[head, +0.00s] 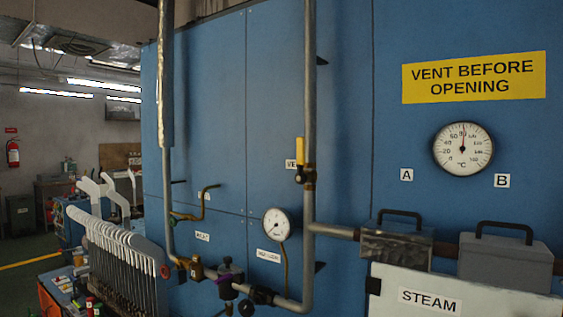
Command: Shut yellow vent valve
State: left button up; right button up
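The yellow vent valve handle (300,149) stands upright, alongside the grey vertical pipe (309,90) in the middle of the head view. Neither of my grippers is in view, and nothing is touching the handle.
A blue panel (210,110) stands behind the pipes. A pressure gauge (277,224) and lower valves sit below left. A white STEAM cover (410,285) and two grey boxes with black handles are at right. White sock boards (110,235) stand left.

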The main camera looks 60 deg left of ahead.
aim_at(300, 177)
jog(key=u, duration=1.7)
jog(key=i+j, duration=0.25)
jog(key=j, duration=0.2)
jog(key=i+j+u, duration=0.15)
jog(key=j, duration=0.35)
jog(key=i+j, duration=0.35)
jog(key=j+u, duration=0.05)
jog(key=j, duration=0.05)
